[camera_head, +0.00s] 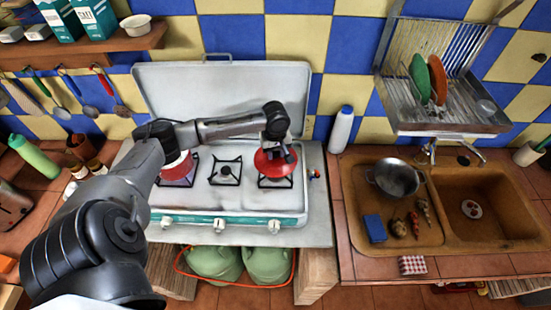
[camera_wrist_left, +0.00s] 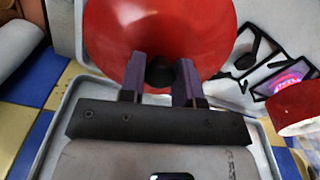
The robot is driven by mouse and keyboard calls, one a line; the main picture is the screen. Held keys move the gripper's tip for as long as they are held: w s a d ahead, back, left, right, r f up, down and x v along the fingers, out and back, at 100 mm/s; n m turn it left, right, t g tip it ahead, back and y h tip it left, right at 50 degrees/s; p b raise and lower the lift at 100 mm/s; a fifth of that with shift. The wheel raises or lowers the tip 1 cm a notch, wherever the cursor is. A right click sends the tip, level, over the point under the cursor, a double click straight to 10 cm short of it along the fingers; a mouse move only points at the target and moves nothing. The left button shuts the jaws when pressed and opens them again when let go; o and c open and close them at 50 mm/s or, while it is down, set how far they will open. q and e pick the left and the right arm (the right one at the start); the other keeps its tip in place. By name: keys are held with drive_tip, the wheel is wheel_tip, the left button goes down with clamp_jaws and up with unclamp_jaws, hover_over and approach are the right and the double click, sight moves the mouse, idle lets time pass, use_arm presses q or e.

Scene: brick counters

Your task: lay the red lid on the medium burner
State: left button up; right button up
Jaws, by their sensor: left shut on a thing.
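The red lid (camera_head: 265,166) is domed and shows over the right burner (camera_head: 277,182) of the white stove in the head view. In the left wrist view, the lid (camera_wrist_left: 160,30) fills the top middle. My left gripper (camera_wrist_left: 160,76) is shut on its dark knob, one finger on each side. In the head view, my left gripper (camera_head: 283,153) comes down onto the lid from above. I cannot tell whether the lid touches the grate. The middle burner (camera_head: 225,171) is bare. My right gripper is not in view.
A red pot (camera_head: 178,166) stands on the left burner; its side shows in the wrist view (camera_wrist_left: 298,107) near a glowing burner (camera_wrist_left: 290,82). The stove's raised cover (camera_head: 230,85) stands behind. A white bottle (camera_head: 341,130) stands right of the stove, before the sink (camera_head: 350,210).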

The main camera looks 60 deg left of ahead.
sight(276, 160)
use_arm(q)
drive_tip(key=shift+f, duration=1.85)
drive_tip(key=shift+f, duration=0.25)
drive_tip(key=o, duration=1)
drive_tip(key=shift+f, duration=0.1)
